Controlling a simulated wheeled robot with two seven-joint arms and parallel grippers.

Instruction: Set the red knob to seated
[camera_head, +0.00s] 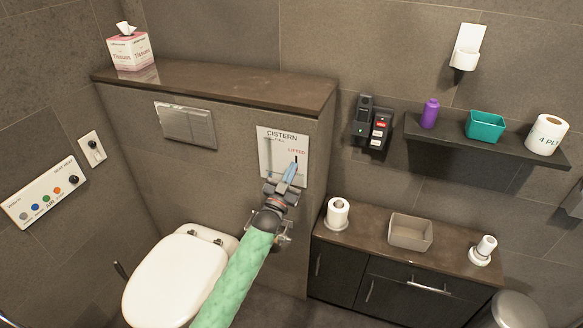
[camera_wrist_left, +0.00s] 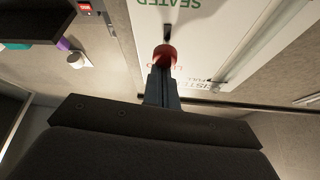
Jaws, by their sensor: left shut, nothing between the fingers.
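The red knob (camera_wrist_left: 165,56) shows in the left wrist view on a white panel, at the end of a short dark slot (camera_wrist_left: 168,33). Red lettering lies partly hidden beside the knob, and green "SEATED" lettering (camera_wrist_left: 170,3) is at the slot's other end. In the head view the white cistern panel (camera_head: 271,148) is on the wall right of the flush plate, with "LIFTED" above its slot; the knob is hidden there. My left gripper (camera_head: 291,167) is shut and empty, its tips (camera_wrist_left: 163,72) right at the knob; I cannot tell whether they touch. My right gripper is out of view.
A toilet (camera_head: 177,279) stands below left of my arm. A ledge (camera_head: 215,82) bears a tissue box (camera_head: 130,50). At right are a dark shelf (camera_head: 478,148) with several items and a vanity counter (camera_head: 370,236) with rolls and a tray. The wall around the panel is clear.

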